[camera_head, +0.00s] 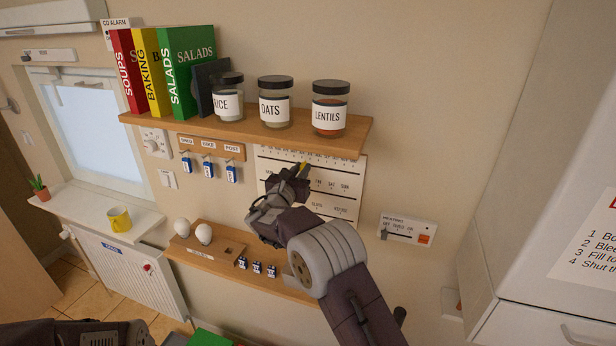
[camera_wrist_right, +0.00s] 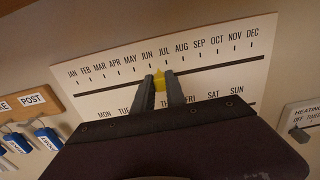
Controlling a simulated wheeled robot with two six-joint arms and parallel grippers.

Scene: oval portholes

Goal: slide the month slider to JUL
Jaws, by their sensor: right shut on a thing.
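The white calendar board (camera_head: 350,172) hangs on the wall under the shelf; its month row from JAN to DEC reads clearly in the wrist view (camera_wrist_right: 215,75). The yellow month slider (camera_wrist_right: 160,82) sits on the month track, its tip below the labels at about JUL, slightly toward JUN; exact alignment is hard to tell. My right gripper (camera_head: 299,172) is at the board, and its two fingers (camera_wrist_right: 161,90) are shut on the slider's sides. The gripper covers part of the weekday row. My left gripper is not in view.
The upper shelf (camera_head: 355,150) with jars and books (camera_head: 187,75) overhangs just above the board. A key rack (camera_head: 210,148) is left of it, a heating panel (camera_head: 407,230) right. A lower shelf (camera_head: 215,262) holds light bulbs and small blue-and-white items.

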